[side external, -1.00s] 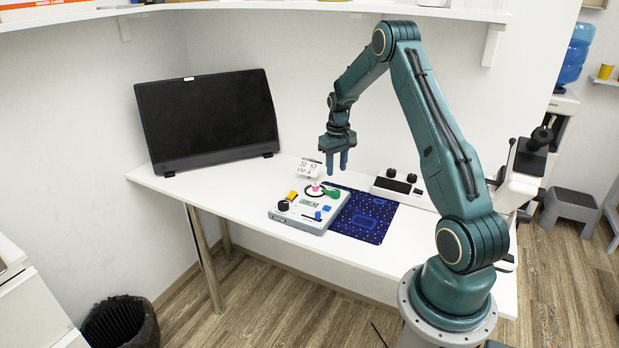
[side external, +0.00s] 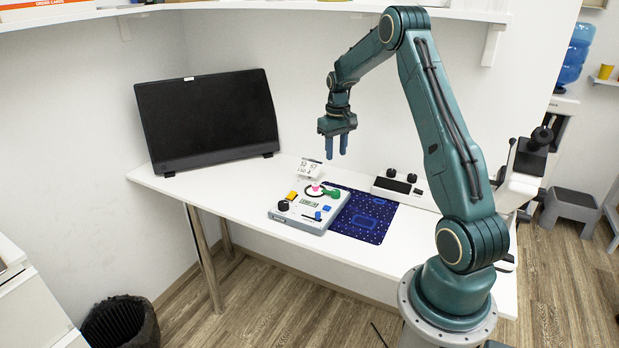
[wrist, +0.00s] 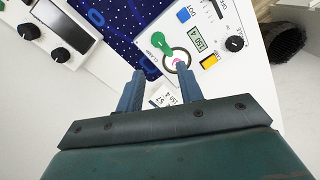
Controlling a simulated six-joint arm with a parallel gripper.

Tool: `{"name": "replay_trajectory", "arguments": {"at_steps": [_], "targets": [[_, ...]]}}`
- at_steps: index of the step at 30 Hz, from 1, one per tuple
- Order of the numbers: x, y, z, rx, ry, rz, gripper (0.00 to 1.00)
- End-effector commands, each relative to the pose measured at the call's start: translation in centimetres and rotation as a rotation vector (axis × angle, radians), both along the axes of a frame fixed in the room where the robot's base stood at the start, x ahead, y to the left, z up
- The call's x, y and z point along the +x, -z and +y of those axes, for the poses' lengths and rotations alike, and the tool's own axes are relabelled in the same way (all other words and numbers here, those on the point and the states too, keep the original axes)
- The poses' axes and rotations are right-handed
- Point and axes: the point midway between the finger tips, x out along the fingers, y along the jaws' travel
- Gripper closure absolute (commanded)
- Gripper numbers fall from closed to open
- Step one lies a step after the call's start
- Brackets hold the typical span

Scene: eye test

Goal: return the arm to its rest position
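My gripper (side external: 336,147) hangs in the air above the table, pointing down, above the back part of the white device box. Its two blue fingers stand apart with nothing between them. The wrist view shows the open gripper (wrist: 158,92) too. In the wrist view the device (wrist: 222,25) lies beyond the fingers, and one finger partly covers the area near the pink knob.
A dark blue patterned mat (side external: 366,217) lies right of the device. A grey-white box with two black knobs (side external: 397,187) stands behind it. A small printed card (side external: 310,168) stands behind the device. A black monitor (side external: 207,120) stands at the table's left. A shelf (side external: 255,8) runs above.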

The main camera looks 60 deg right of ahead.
Motion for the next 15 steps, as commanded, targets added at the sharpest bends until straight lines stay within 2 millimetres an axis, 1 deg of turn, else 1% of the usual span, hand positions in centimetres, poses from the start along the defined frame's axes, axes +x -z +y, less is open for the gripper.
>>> {"name": "replay_trajectory", "arguments": {"at_steps": [5, 8, 15], "targets": [[0.6, -2.4, 2.1, -0.017, -0.024, -0.019, 0.63], [0.9, -4.3, 4.0, -0.03, -0.044, -0.036, 0.63], [0.8, -9.3, 9.8, -0.063, -0.104, -0.087, 0.63]]}}
